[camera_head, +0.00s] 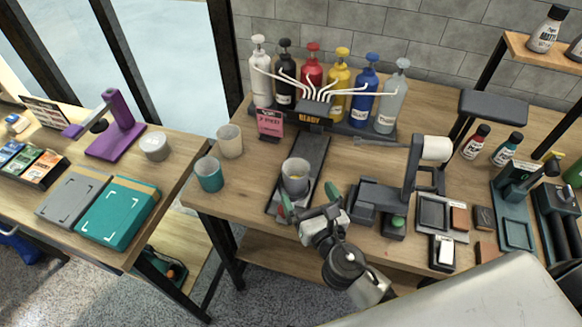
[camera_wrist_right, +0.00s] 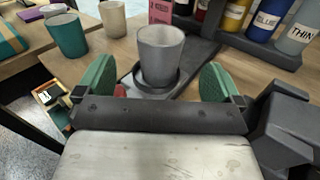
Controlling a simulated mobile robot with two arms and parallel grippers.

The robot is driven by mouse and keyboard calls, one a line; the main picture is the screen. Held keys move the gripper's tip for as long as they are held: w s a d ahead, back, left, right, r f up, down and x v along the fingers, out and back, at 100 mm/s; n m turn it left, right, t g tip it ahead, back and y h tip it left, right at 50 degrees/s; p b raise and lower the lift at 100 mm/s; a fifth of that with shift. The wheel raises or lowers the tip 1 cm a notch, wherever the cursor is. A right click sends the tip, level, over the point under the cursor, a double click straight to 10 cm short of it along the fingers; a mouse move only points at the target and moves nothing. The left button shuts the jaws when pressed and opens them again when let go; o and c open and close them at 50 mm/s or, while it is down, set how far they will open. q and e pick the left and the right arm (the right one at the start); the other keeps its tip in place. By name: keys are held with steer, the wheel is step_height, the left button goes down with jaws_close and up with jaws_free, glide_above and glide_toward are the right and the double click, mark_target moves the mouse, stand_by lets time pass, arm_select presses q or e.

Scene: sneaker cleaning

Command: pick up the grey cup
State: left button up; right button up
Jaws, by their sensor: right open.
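The grey cup (camera_head: 295,170) stands upright on the dark base plate of the dispenser, below the READY sign. My right gripper (camera_head: 308,198) is open on the near side of the cup. In the right wrist view, its two green-padded fingers (camera_wrist_right: 158,82) are spread wide, one to each side of the cup's base, with the cup a little beyond them and apparently untouched. My left gripper is not in view.
A teal cup (camera_head: 208,176) and a pale cup (camera_head: 229,141) stand left of the dispenser. Several pump bottles (camera_head: 342,75) line the back. A black machine with a white roll (camera_head: 436,148) stands to the right. A pink sign (camera_head: 270,122) stands behind the cups.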

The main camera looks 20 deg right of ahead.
mark_target(291, 162)
steer(key=w, duration=0.2)
steer(key=shift+w+a+r, duration=0.1)
steer(key=shift+w+r, duration=0.15)
steer(key=shift+w, duration=0.45)
steer(key=w, duration=0.3)
steer(key=w+p, duration=0.1)
steer(key=shift+w+a+f, duration=0.15)
steer(key=shift+w+f, duration=0.1)
steer(key=shift+f, duration=0.05)
steer(key=shift+w, duration=0.35)
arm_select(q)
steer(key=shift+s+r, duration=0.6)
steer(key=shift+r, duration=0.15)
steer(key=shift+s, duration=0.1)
arm_select(e)
steer(key=shift+c, duration=0.3)
steer(key=shift+s, duration=0.1)
steer(key=shift+c, duration=1.2)
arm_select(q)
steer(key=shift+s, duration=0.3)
arm_select(e)
steer(key=c, duration=0.8)
